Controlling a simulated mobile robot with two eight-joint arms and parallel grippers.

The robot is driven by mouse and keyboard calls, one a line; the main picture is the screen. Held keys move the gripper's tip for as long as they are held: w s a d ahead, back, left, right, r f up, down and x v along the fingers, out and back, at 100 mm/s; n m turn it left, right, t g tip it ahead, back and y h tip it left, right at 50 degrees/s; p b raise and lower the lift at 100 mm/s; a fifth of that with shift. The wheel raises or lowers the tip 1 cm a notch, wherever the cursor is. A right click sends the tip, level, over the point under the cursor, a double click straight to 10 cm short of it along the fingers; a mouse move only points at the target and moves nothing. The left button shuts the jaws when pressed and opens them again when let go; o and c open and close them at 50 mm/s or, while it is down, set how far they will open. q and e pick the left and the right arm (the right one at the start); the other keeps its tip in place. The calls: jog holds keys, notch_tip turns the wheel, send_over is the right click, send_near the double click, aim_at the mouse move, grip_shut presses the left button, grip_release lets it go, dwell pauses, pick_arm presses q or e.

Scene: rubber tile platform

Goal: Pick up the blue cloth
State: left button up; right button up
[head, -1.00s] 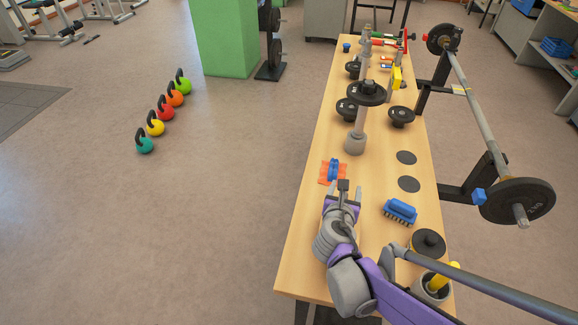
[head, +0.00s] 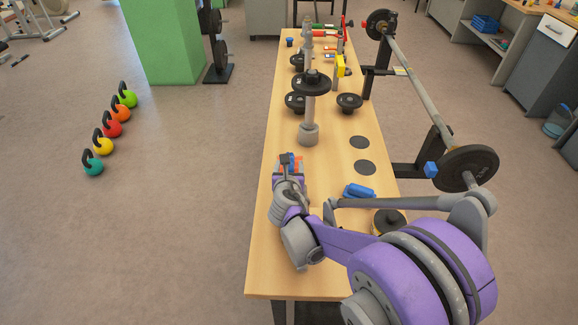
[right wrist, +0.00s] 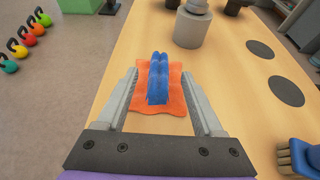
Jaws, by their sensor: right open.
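The blue cloth (right wrist: 158,78) stands as an upright folded bundle on a flat orange cloth (right wrist: 177,95) on the wooden table. My right gripper (right wrist: 159,80) is open. In the right wrist view its two fingers lie to the left and right of the blue cloth, with gaps on both sides and nothing held. In the head view my right gripper (head: 289,168) is over the cloths and hides most of them; a bit of the orange cloth (head: 299,163) shows. My left gripper is not in view.
On the wooden table (head: 262,235), a grey post with a weight plate (head: 311,82) stands beyond the cloths. A blue brush (head: 359,190) and two dark discs (head: 365,167) lie to the right. A barbell (head: 415,90) on a rack runs along the right side.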

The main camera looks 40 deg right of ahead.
jog(key=x, duration=0.3)
jog(key=shift+w+f, duration=0.1)
jog(key=shift+f, duration=0.1)
jog(key=shift+c, duration=0.3)
grip_shut()
